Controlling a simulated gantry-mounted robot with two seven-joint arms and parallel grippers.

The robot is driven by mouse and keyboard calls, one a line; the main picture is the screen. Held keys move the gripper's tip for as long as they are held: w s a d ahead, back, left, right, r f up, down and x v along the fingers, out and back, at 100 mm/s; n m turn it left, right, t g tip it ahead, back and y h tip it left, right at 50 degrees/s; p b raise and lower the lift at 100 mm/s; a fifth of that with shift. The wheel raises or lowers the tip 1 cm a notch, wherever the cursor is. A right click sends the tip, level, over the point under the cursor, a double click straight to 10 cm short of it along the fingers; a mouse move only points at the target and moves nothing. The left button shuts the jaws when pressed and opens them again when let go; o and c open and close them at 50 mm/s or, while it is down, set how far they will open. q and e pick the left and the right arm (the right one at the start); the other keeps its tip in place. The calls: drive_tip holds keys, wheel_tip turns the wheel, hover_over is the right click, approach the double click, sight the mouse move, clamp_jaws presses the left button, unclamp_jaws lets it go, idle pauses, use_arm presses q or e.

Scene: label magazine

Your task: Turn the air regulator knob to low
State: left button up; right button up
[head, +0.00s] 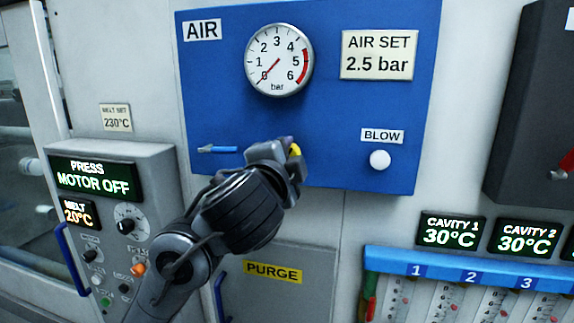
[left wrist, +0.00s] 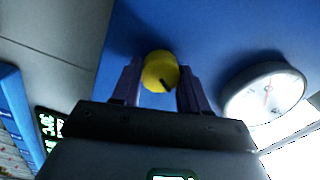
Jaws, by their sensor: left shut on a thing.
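The yellow air regulator knob (left wrist: 160,72) sits on the blue air panel (left wrist: 205,30), between the two fingers of my left gripper (left wrist: 157,85). A dark mark shows on the knob's face, toward its lower right in the left wrist view. In the head view my left gripper (head: 288,158) covers most of the knob, and only a yellow sliver (head: 296,149) shows. The left gripper is shut on the knob. The pressure gauge (head: 279,60) above has its red needle at about 0 bar. My right gripper is not in view.
A blue-handled lever (head: 222,150) is left of my gripper on the panel. A white BLOW button (head: 380,160) is to the right, under its label. The AIR SET sign (head: 379,54) reads 2.5 bar. The press control box (head: 115,220) stands at the lower left.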

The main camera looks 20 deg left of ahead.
use_arm(q)
drive_tip(key=shift+n+b, duration=1.1)
drive_tip(key=shift+n, duration=1.9)
drive_tip(key=o, duration=1.1)
drive_tip(key=shift+c, duration=0.2)
drive_tip(key=shift+s, duration=0.1)
drive_tip(key=s+d+b, duration=0.1)
drive_tip(key=s+b, duration=0.1)
drive_tip(key=s, duration=0.8)
drive_tip(key=shift+s, duration=0.3)
